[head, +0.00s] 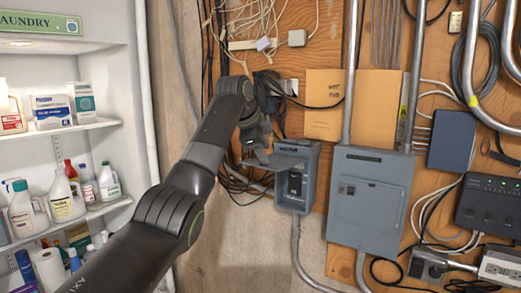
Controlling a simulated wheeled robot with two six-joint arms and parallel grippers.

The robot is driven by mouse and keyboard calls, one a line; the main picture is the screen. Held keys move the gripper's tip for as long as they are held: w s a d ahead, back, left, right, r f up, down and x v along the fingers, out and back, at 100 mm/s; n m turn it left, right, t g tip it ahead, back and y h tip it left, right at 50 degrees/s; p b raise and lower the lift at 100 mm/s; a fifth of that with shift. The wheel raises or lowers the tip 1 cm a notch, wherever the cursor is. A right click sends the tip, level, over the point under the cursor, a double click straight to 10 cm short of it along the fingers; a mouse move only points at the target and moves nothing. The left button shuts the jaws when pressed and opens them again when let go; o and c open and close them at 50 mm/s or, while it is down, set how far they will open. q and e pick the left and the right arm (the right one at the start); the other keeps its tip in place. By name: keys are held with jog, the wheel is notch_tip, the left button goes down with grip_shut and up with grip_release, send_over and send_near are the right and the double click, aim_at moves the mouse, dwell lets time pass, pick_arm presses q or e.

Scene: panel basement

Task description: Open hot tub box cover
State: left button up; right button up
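The hot tub box is a small grey metal box (295,202) on the plywood wall, left of a larger grey panel. My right gripper is out of view.
A larger closed grey panel (369,200) stands right of the box, with conduits above and below. Loose black cables (235,182) hang behind my arm. Shelves with bottles and cartons (62,125) are at the left. A black router (487,205) is at the right.

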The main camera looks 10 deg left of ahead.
pick_arm(q)
jog(key=shift+w+d, duration=0.1)
jog(key=shift+w, duration=0.05)
jog(key=shift+s+r+b, duration=0.2)
jog(key=shift+r+b, duration=0.2)
jog(key=shift+b, duration=0.1)
jog(key=b+v, duration=0.4)
jog(key=v, duration=1.2)
jog(key=shift+s+r+b, duration=0.25)
jog(key=shift+b, duration=0.05)
jog(key=shift+w, duration=0.1)
